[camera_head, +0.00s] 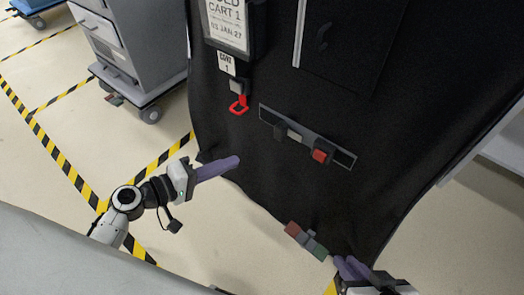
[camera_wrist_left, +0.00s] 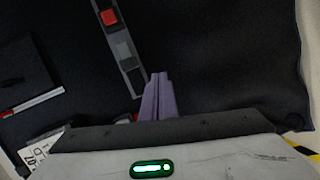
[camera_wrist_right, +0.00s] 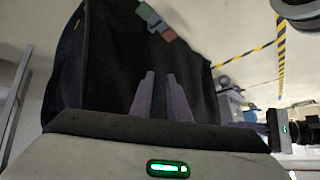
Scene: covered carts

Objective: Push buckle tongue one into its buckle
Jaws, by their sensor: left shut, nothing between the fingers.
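A grey strip (camera_head: 270,116) lies on the black cover. It carries a pale grey and dark block (camera_head: 293,134) and a red block (camera_head: 320,156), a little apart. The strip (camera_wrist_left: 133,86), grey block (camera_wrist_left: 124,50) and red block (camera_wrist_left: 109,17) also show in the left wrist view. I cannot tell which part is buckle tongue one. My left gripper (camera_head: 238,161) is shut and empty, left of and below the strip. Its fingertips (camera_wrist_left: 159,75) appear beside the strip's end in the left wrist view. My right gripper (camera_head: 346,261) is open and empty near the cover's lower edge.
A red loop (camera_head: 238,106) hangs under a small tag (camera_head: 227,63) and a framed sign (camera_head: 227,22). A red, grey and green piece (camera_head: 306,240) is at the cover's lower edge. A grey cart (camera_head: 138,45) stands at the upper left, beside open floor.

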